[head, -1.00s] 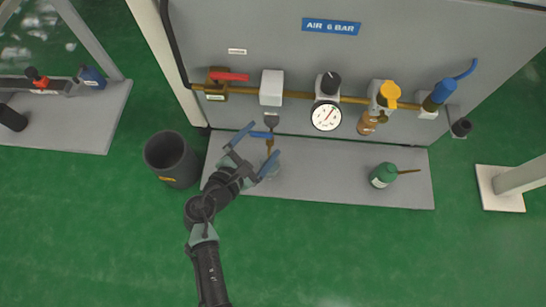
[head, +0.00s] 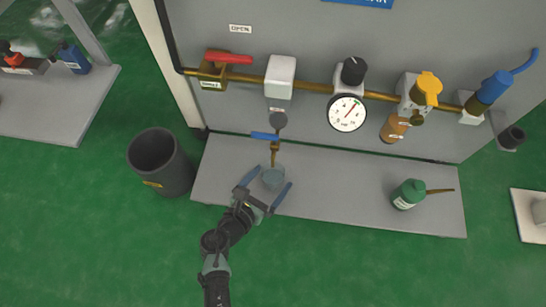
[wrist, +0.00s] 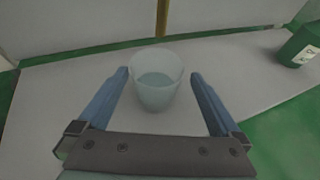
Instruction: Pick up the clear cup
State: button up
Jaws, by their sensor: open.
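The clear cup (head: 273,178) stands upright on the grey shelf (head: 330,195), below a brass drain pipe with a blue lever. In the wrist view the cup (wrist: 157,80) looks translucent and seems to hold some liquid. My gripper (head: 267,187) is open, with its blue fingers pointing at the cup. In the wrist view my gripper (wrist: 160,85) has one finger on each side of the cup, with a gap on both sides. The cup's base shows on the shelf between the fingers.
A brass pipe with a blue lever (head: 265,136) hangs just above and behind the cup. A green oil can (head: 408,194) stands at the shelf's right, also in the wrist view (wrist: 301,44). A dark bin (head: 163,163) stands left on the green floor. The shelf's middle is clear.

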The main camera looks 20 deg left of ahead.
aim_at(278, 167)
jog(key=shift+a+r+b+x, duration=0.15)
jog(key=shift+b+x, duration=0.9)
jog(key=shift+x, duration=0.3)
jog(key=shift+a+r+b+x, duration=0.1)
jog(key=shift+r+b+x, duration=0.05)
jog(key=shift+b+x, duration=1.05)
jog(key=shift+w, duration=0.25)
jog(key=c, duration=1.4)
jog(key=shift+r+p, duration=0.15)
jog(key=shift+p, duration=0.15)
